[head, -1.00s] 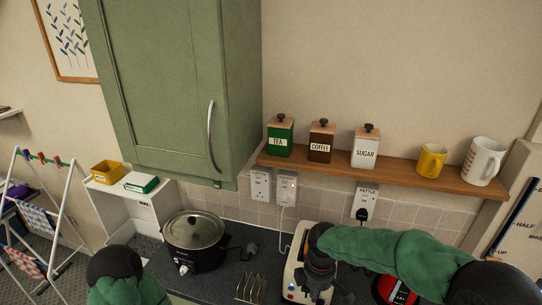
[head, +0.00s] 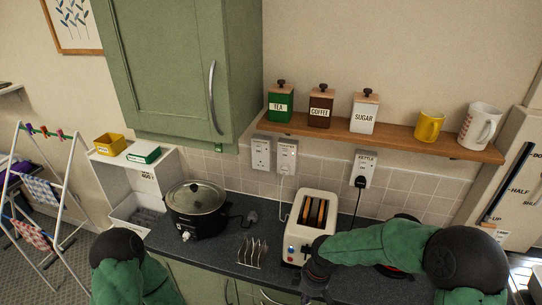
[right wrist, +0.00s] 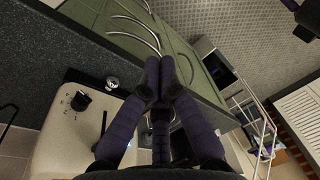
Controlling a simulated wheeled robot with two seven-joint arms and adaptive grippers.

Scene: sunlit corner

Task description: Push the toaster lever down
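The cream toaster (head: 297,228) stands on the dark worktop, with brown slices or inserts showing in its top slots. In the right wrist view the toaster's pale face (right wrist: 60,140) fills the lower left. In the head view my right gripper (head: 314,278) is low at the toaster's near right side. My left gripper is out of view.
A black slow cooker (head: 196,209) and a metal toast rack (head: 252,253) stand left of the toaster. A wooden shelf (head: 390,136) with canisters and mugs runs above. A kettle plug and cord (head: 359,182) hang behind. A red object is partly hidden beneath my right arm.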

